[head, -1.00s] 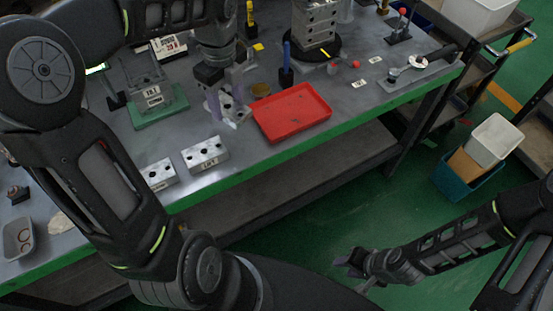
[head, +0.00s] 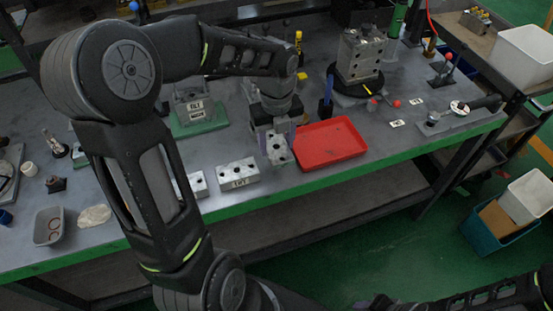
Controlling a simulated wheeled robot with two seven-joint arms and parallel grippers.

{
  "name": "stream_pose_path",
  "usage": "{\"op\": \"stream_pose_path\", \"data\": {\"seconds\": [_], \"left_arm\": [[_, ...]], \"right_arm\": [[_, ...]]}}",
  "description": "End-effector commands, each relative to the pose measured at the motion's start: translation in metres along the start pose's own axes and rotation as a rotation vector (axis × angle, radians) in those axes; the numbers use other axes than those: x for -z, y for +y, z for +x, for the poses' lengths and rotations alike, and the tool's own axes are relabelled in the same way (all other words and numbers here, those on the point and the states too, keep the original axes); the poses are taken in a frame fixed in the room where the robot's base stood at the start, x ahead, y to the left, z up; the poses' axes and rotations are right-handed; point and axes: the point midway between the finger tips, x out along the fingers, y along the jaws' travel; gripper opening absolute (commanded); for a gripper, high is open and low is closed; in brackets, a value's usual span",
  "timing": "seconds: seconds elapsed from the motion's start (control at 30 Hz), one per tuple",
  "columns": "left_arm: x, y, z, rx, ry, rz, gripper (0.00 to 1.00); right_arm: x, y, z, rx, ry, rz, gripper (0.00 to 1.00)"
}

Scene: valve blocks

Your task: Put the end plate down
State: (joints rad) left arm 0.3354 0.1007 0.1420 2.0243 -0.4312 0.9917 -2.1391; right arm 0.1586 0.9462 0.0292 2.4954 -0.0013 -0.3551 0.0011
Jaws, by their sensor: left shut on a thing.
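The end plate (head: 279,152) is a small silver metal piece with dark holes. My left gripper (head: 277,140) points down from above and is shut on it, just left of the red tray. I cannot tell whether the plate touches the bench top. A silver block with a label (head: 238,173) stands to its left near the bench's front edge, with a similar block (head: 196,184) beside it, partly hidden by my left arm. My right gripper (head: 374,302) shows only in part at the bottom edge, away from the bench; its fingers are unclear.
The red tray (head: 331,143) looks empty. A green-based fixture (head: 197,117) stands behind the blocks. A stacked metal valve block (head: 360,58) sits on a dark round base at the back. A blue-handled tool (head: 326,97) stands behind the tray. A grey dish (head: 48,227) lies far left.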

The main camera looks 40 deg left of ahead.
Motion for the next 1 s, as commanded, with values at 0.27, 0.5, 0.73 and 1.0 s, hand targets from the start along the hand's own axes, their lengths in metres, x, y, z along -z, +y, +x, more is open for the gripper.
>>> {"op": "stream_pose_path", "data": {"seconds": [0.27, 0.5, 0.73, 1.0], "left_arm": [[0.000, 0.000, 0.025, 0.001, -0.001, -0.001, 0.00], [0.000, 0.000, 0.027, 0.000, -0.001, -0.001, 0.00], [0.001, 0.000, 0.057, -0.001, 0.002, 0.000, 0.00], [0.000, 0.000, 0.062, 0.001, -0.001, -0.001, 0.00]], "right_arm": [[0.000, 0.000, -0.001, 0.000, 0.000, 0.000, 0.36], [0.000, 0.000, -0.001, 0.000, 0.000, 0.000, 0.36], [0.000, 0.000, -0.001, 0.000, 0.000, 0.000, 0.36], [0.000, 0.000, -0.001, 0.000, 0.000, 0.000, 0.36]]}}
